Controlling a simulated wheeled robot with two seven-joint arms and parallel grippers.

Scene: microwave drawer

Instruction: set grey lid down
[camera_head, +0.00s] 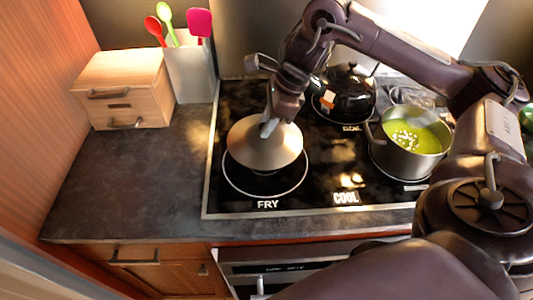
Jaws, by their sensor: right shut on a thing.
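The grey lid (262,150) is a round, shallow metal dome at the left of the black cooktop, over the ring labelled FRY. My right gripper (268,124) is shut on the lid's top knob from above, and its fingertips partly hide the knob. The lid looks roughly level. A dark gap shows under its front edge, and I cannot tell whether it touches anything below. A grey pot (408,160) with green soup and pale bits stands uncovered on the right burner. My left gripper is not in view.
A black kettle (347,100) stands on the back burner, close behind my right arm. A wooden drawer box (123,86) and a utensil holder (191,76) stand at the back left. The dark counter (140,185) left of the cooktop is clear. The COOL area (346,180) is free.

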